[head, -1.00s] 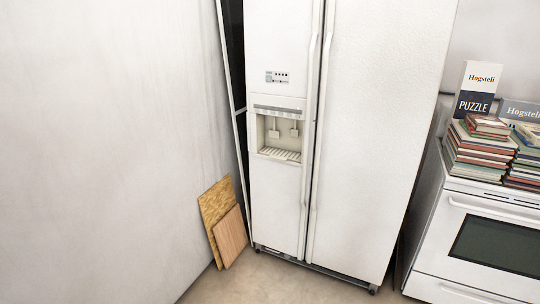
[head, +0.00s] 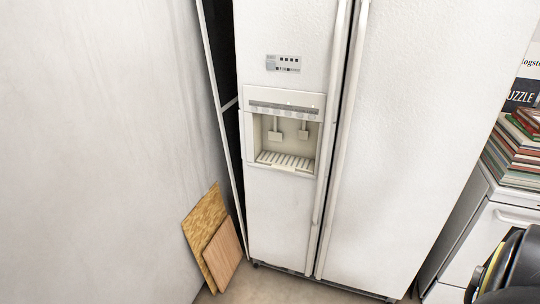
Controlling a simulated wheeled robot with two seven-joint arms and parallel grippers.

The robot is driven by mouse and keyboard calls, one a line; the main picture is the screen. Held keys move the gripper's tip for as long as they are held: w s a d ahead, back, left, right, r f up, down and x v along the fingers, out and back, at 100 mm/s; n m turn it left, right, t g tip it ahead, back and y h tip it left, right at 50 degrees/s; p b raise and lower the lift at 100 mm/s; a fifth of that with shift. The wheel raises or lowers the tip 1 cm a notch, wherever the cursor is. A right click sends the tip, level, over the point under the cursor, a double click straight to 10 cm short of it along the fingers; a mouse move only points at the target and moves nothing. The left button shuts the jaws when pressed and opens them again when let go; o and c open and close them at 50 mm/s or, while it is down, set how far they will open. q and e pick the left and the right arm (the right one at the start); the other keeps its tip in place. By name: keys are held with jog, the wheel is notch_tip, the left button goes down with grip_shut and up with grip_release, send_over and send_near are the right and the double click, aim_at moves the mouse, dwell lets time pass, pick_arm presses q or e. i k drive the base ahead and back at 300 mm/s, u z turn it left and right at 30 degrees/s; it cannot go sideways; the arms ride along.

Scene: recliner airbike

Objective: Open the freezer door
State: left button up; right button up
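A white side-by-side fridge-freezer stands in front of me in the head view. The narrower left door (head: 285,215), with the ice and water dispenser (head: 284,135), is shut. The wider right door (head: 410,130) is also shut. Two long vertical handles run side by side at the middle seam: the left door's handle (head: 331,120) and the right door's handle (head: 343,145). A dark, rounded part of mine shows at the lower right corner. Neither gripper's fingers are in view, and nothing touches the doors.
A white wall (head: 100,140) runs along the left. Two boards (head: 213,240) lean against it beside the fridge's lower left corner. A white stove (head: 480,235) with stacked books (head: 512,155) stands to the right. A little floor (head: 275,285) shows in front of the fridge.

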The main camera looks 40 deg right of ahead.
aim_at(306, 42)
jog(key=z, duration=0.4)
jog(key=i, duration=1.4)
jog(key=z, duration=0.95)
